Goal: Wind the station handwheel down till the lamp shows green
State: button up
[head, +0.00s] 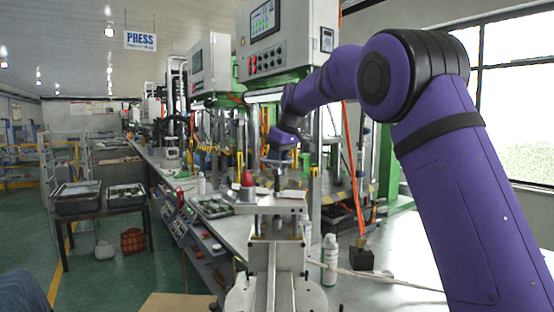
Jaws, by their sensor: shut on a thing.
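The station (273,262) is a pale metal stand in the lower middle of the head view, with a flat plate (268,200) on top. A red dome (247,178) on a grey base sits at the plate's left; it may be the lamp, and no green light shows on it. My gripper (279,163) points down above the plate, at the end of my purple arm. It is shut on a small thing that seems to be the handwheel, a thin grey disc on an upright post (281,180). The fingers are too small to see clearly.
A tray of parts (212,207) lies to the left. Press machines with control boxes (280,38) stand behind. Dark bins (78,198) sit on a table at far left.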

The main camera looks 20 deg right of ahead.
jog(key=m+h, duration=0.1)
jog(key=m, duration=0.3)
jog(key=shift+f+m+t+h, duration=0.1)
jog(key=shift+m+t+h, duration=0.2)
jog(key=shift+m+h, duration=0.1)
jog(key=m+h, duration=0.1)
jog(key=m, duration=0.3)
jog(key=shift+h, duration=0.4)
jog(key=m, duration=0.2)
jog(key=m+h, duration=0.1)
jog(key=m, duration=0.2)
jog(key=shift+g+h, duration=0.3)
jog(key=shift+g, duration=0.1)
jog(key=m+g+h, duration=0.1)
jog(key=m, duration=0.3)
jog(key=shift+m, duration=0.4)
jog(key=o, duration=0.7)
jog(key=shift+c, duration=0.2)
